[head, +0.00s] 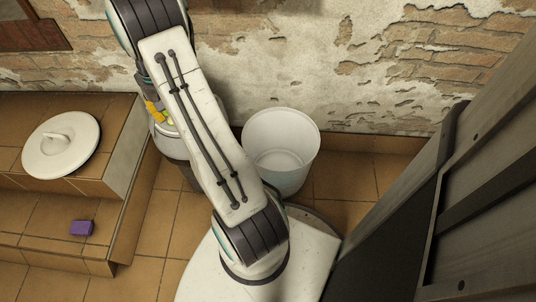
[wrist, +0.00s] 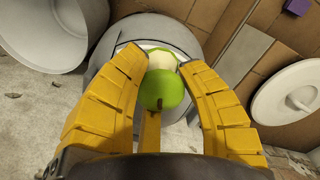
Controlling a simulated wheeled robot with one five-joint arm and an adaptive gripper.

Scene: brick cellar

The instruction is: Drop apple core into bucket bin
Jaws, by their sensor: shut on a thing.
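The bucket bin (head: 281,135) is white, open-topped and upright on the floor by the wall; I see nothing in it. In the wrist view the bucket (wrist: 42,30) is at the upper left, to the side of my gripper. My yellow gripper (wrist: 160,64) is shut on the apple core (wrist: 163,92), which has green skin and pale flesh. The core is over a round grey object (wrist: 110,58), not over the bucket.
A grey rounded object (head: 172,147) stands left of the bucket, partly behind my arm. Tiled steps (head: 125,150) at the left carry a white round lid (head: 62,160) and a purple block (head: 82,228). A dark panel (head: 395,215) stands at the right. The peeling brick wall is behind.

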